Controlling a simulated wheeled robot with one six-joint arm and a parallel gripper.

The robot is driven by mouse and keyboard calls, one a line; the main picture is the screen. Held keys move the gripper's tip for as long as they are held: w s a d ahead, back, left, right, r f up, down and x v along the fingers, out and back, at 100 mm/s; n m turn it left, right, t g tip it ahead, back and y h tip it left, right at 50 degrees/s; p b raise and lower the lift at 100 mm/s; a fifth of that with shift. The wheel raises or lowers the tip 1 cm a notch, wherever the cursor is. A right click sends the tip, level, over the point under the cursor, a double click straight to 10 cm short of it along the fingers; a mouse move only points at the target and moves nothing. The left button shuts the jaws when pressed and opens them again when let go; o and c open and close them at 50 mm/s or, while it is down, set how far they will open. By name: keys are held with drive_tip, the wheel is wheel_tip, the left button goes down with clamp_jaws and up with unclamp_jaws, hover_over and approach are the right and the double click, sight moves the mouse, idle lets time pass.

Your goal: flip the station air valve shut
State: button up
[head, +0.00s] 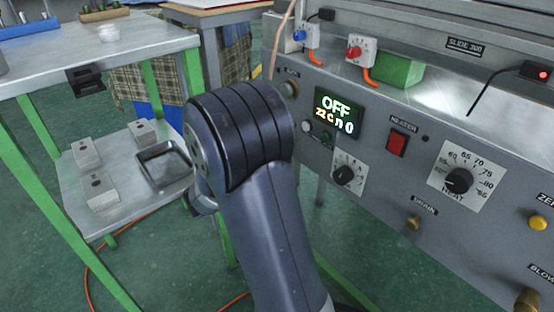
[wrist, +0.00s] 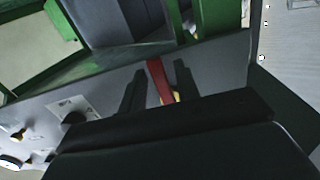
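In the wrist view, a red lever (wrist: 159,82), which looks like the air valve's handle, stands out near the grey panel with a small yellow piece (wrist: 177,96) beside its lower end. My gripper (wrist: 159,67) has its two dark fingers apart, one on each side of the red lever. A narrow gap shows on either side of it, so I see no firm grip. The valve's body is mostly hidden by the gripper. In the head view my arm hides both the gripper and the valve.
The grey station panel (head: 395,215) carries a lit OFF display (head: 337,112), a red heater switch (head: 397,142), a heat knob (head: 459,181) and a drain tap (head: 413,223). A metal cart (head: 125,213) holding grey blocks stands at the left. An orange hose lies on the floor.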

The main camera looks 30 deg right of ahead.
drive_tip(key=shift+o, duration=0.5)
drive_tip(key=shift+a, duration=0.1)
drive_tip(key=s+a+p, duration=0.1)
drive_tip(key=a+p, duration=0.1)
drive_tip(key=a, duration=0.8)
drive_tip(key=shift+a, duration=0.3)
drive_tip(key=d+b, duration=0.2)
drive_tip(key=d, duration=0.9)
drive_tip(key=shift+w, duration=0.4)
drive_tip(key=shift+a, duration=0.2)
